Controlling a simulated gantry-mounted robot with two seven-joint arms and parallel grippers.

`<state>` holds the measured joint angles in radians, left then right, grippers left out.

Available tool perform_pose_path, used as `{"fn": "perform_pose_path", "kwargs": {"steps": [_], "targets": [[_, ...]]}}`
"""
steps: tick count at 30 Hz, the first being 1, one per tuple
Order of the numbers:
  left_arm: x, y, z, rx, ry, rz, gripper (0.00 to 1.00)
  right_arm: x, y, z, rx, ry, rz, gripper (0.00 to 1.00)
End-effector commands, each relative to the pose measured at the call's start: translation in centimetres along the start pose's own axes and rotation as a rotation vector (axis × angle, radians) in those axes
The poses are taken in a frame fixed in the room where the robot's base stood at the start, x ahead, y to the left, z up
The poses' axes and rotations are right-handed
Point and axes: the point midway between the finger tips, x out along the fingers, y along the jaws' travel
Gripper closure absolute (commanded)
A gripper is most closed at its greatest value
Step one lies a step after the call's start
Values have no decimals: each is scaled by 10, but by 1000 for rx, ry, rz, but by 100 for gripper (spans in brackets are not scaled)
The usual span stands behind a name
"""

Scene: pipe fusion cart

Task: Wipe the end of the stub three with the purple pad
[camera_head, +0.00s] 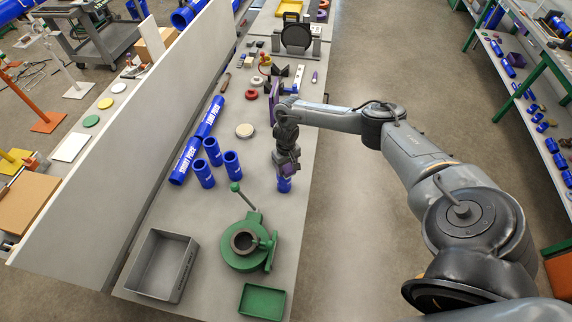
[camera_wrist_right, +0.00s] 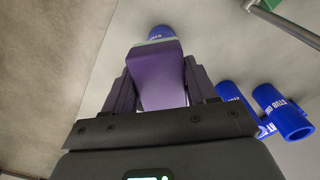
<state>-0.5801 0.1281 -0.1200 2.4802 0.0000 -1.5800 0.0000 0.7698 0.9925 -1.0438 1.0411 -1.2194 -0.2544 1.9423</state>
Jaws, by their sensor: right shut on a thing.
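My right gripper (camera_head: 287,166) is shut on the purple pad (camera_wrist_right: 160,78), seen between its two fingers in the right wrist view. A blue stub (camera_head: 284,184) stands upright on the bench right below the gripper, near the bench's right edge. It also shows just beyond the pad in the right wrist view (camera_wrist_right: 161,32), its label partly hidden. The pad overlaps the stub's end in view; I cannot tell whether they touch. My left gripper is not in view.
A green clamp device (camera_head: 243,242) with a lever stands in front, beside a grey bin (camera_head: 148,284) and a green tray (camera_head: 262,302). Long blue pipes (camera_head: 185,161) lie at the left by the upright panel. A round cream disc (camera_head: 244,130) lies mid-bench.

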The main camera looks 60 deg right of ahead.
Motion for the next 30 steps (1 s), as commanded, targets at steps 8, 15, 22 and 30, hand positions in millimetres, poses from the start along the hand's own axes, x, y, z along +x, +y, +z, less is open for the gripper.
{"fn": "perform_pose_path", "kwargs": {"steps": [8, 15, 22, 30], "targets": [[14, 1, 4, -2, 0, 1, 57, 4, 0, -15, 2, 1, -1, 92], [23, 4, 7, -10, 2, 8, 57, 4, 0, -26, 2, 1, 0, 92], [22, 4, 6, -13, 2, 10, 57, 3, 0, -28, 0, 0, 1, 92], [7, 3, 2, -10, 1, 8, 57, 1, 0, -19, -1, -4, 3, 92]]}}
